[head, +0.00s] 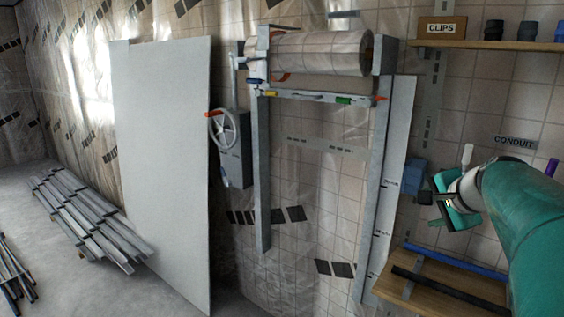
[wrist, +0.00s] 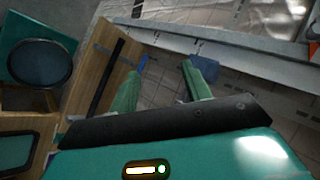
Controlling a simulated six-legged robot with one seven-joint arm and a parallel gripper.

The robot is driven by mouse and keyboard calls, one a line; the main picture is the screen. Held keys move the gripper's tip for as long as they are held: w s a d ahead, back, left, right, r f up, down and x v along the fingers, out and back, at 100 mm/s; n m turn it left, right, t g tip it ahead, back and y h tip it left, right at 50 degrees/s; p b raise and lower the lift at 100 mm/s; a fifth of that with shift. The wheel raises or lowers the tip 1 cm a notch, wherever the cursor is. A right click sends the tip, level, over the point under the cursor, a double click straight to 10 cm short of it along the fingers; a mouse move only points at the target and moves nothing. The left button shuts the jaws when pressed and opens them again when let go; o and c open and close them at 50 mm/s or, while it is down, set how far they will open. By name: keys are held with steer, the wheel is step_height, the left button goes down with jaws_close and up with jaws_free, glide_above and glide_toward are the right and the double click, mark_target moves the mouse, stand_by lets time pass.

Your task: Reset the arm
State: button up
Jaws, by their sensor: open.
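My gripper (head: 443,203) is at the right of the head view, at the end of my teal arm, in front of the tiled wall. It also shows in the wrist view (wrist: 163,66), where its two green fingers stand apart with nothing between them. The fingers are clear of the wooden shelf and the wall-mounted frame. Part of the fingers' base is hidden behind the dark wrist bar.
A large pale panel (head: 160,170) leans at the left by stacked metal studs (head: 85,215). A lift frame (head: 262,175) with a handwheel (head: 223,130) stands mid-view. A low wooden shelf (head: 455,283) holds conduits; an upper shelf (head: 490,44) holds a CLIPS box (head: 441,28).

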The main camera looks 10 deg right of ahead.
steer(key=s+a+f+n+g+y, duration=0.15)
steer(key=a+n, duration=0.25)
steer(key=a, duration=0.5)
steer(key=s+a+f+n+g, duration=0.1)
steer(key=s+a+f+n, duration=0.2)
steer(key=a, duration=0.5)
steer(key=s+a+f+n+g, duration=0.2)
steer(key=s+a+f+n, duration=0.7)
steer(key=s+a+n, duration=0.1)
steer(key=s+a, duration=0.1)
steer(key=s, duration=0.1)
steer(key=shift+s, duration=0.3)
steer(key=shift+a, duration=0.1)
steer(key=shift+c, duration=1.3)
steer(key=shift+d, duration=0.2)
